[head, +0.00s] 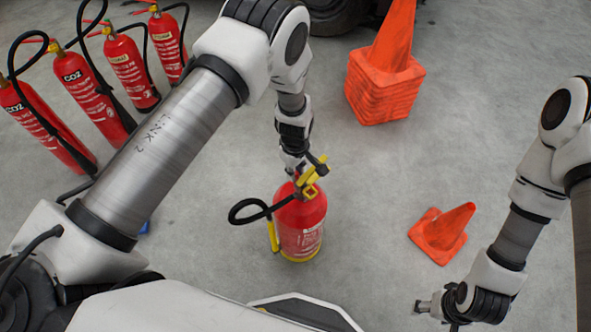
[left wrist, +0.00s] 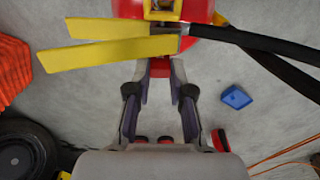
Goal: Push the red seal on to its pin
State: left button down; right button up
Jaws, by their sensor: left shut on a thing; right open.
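The red extinguisher (head: 301,225) stands upright on the floor in the head view, with yellow levers (head: 312,176) and a black hose on top. In the left wrist view its yellow levers (left wrist: 105,45) lie just past my fingertips. My left gripper (head: 294,170) is at the extinguisher's head, beside the levers. In the left wrist view, my left gripper (left wrist: 161,73) is shut on the small red seal (left wrist: 160,66), close to the levers. The pin cannot be made out. My right gripper (head: 424,307) is open and empty at the lower right, away from the extinguisher.
Several red extinguishers (head: 127,70) stand at the upper left. A stack of orange cones (head: 385,82) stands behind, and a small orange cone (head: 442,232) lies to the right. A blue block (left wrist: 236,97) is on the floor. The floor around the extinguisher is mostly clear.

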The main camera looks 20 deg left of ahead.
dwell(0.4)
pick_arm(q)
jog(key=c, duration=1)
grip_release()
jog(key=shift+o, duration=0.2)
